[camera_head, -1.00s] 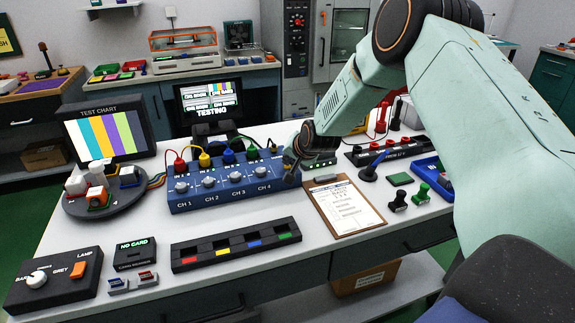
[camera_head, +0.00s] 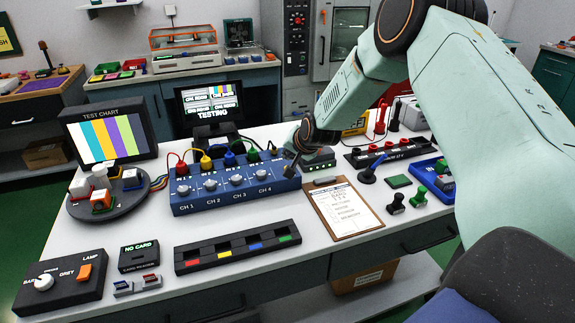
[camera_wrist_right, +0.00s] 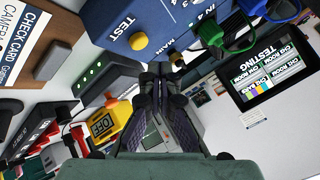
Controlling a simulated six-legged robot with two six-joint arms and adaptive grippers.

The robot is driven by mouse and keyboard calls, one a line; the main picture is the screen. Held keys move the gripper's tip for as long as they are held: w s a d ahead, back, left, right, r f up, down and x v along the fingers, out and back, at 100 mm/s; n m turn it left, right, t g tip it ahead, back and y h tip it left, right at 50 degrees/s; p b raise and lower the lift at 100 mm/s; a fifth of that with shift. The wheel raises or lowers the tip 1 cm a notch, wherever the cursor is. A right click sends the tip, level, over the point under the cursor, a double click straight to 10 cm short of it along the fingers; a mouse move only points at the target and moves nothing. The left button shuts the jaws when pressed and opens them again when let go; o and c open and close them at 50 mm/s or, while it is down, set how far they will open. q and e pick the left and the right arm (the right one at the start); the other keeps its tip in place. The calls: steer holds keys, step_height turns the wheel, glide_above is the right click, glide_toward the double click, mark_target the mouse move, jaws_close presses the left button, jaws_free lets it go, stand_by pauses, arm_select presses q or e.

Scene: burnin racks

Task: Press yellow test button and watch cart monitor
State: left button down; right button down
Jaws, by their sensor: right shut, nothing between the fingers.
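The blue channel box (camera_head: 236,199) stands mid-table, with knobs marked CH 1 to CH 4 and coloured plugs. Its yellow round button (camera_wrist_right: 138,41), beside the word TEST, shows in the right wrist view. My right gripper (camera_head: 290,167) is at the box's right end in the head view. In the wrist view its dark fingers (camera_wrist_right: 164,72) are shut and empty, below and right of the button, apart from it in the picture; depth is hard to judge. The monitor (camera_head: 210,104) behind the box reads TESTING under several small panes. My left gripper is out of view.
A grey unit with green lights (camera_head: 318,157) stands right of the box. A clipboard (camera_head: 345,208), slotted tray (camera_head: 237,248), lamp switch box (camera_head: 62,284) and test chart screen (camera_head: 107,136) surround it. A yellow OFF device (camera_wrist_right: 104,124) is near the fingers.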

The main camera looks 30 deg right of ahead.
steer(key=shift+r+p, duration=1.45)
steer(key=shift+r, duration=0.55)
steer(key=shift+f, duration=0.1)
